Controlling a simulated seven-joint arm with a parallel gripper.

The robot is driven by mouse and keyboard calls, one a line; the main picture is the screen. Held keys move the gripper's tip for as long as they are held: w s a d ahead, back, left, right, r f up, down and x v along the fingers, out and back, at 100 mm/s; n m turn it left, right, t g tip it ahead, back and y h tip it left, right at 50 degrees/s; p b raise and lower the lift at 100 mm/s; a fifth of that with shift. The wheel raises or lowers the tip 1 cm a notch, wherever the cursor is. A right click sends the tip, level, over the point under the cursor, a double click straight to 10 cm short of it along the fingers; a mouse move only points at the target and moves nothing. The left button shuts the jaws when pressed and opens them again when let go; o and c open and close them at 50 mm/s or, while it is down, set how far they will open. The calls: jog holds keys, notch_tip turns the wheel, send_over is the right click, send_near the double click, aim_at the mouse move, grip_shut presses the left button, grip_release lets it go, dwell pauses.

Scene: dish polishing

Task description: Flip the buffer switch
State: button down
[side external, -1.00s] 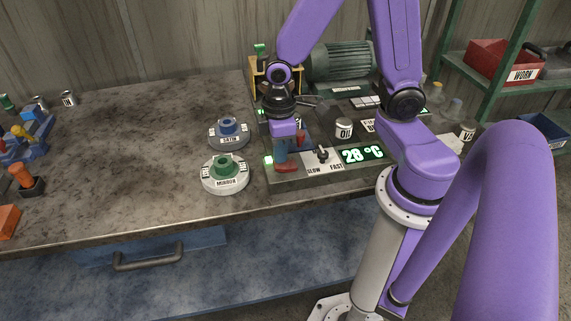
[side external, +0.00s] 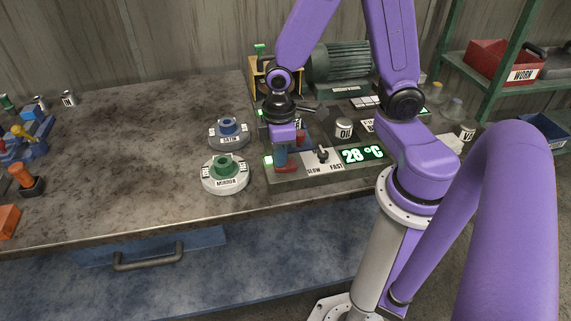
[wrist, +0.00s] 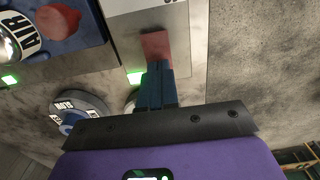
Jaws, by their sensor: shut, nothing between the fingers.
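A red switch (side external: 287,169) sits at the left end of the control panel (side external: 310,174), beside a lit green lamp (side external: 268,160). In the wrist view the red switch (wrist: 155,45) shows just beyond my fingertips, with the green lamp (wrist: 135,77) beside it. My gripper (side external: 281,163) points down at the switch, fingers closed together and empty. Its dark blue fingers (wrist: 157,68) overlap the near part of the switch in the wrist view. I cannot tell whether they touch it.
An OIL can (side external: 344,129) stands behind. The bench farther left has bare room.

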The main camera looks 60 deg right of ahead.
jog(key=shift+f, duration=0.15)
jog(key=shift+r, duration=3.55)
